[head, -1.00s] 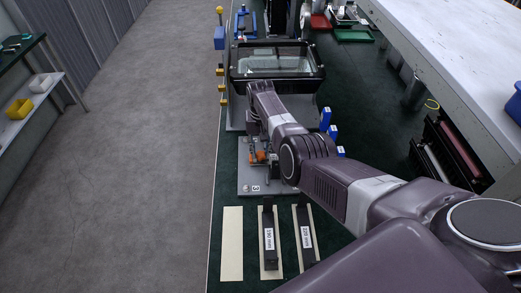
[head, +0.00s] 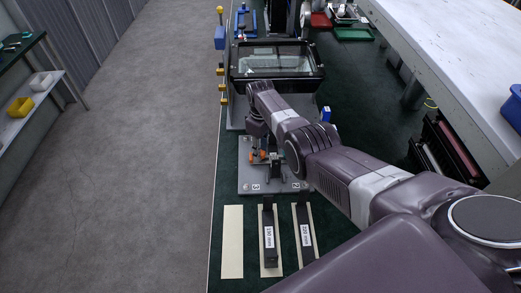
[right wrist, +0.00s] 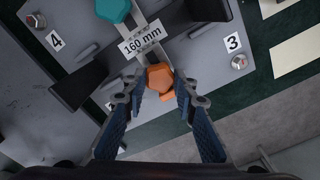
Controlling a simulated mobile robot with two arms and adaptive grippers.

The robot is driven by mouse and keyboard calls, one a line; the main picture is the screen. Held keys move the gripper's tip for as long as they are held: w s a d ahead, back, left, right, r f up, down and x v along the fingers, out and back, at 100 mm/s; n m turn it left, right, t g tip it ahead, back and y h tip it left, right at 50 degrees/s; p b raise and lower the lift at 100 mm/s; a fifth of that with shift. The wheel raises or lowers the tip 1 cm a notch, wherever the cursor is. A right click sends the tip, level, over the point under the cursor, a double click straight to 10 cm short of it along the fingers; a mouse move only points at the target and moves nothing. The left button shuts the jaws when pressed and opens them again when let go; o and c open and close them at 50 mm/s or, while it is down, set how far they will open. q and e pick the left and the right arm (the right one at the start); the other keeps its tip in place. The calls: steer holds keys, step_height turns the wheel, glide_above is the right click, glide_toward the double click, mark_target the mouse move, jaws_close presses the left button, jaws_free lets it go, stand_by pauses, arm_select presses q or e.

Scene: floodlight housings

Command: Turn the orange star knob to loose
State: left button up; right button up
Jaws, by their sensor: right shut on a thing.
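The orange star knob (right wrist: 160,78) sits on a metal strip beside a "160 mm" label (right wrist: 142,38) in the right wrist view. My right gripper (right wrist: 160,90) has a finger on each side of the knob and is shut on it. In the head view the right gripper (head: 258,150) points down over the grey plate (head: 247,178), and small orange parts show around it. The fingers partly hide the knob there. A teal knob (right wrist: 112,10) sits farther along the strip. My left gripper is not in view.
A glass-fronted floodlight housing (head: 275,62) stands beyond the plate. Labelled bars lie in front, one marked (head: 269,238) and another beside it (head: 305,232). A blue block (head: 326,115) stands right of my arm. A white table (head: 450,50) is at the right.

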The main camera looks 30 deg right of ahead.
steer(key=shift+n, duration=1.9)
steer(key=o, duration=1.2)
steer(key=shift+c, duration=0.2)
step_height(320, 180, up, 12)
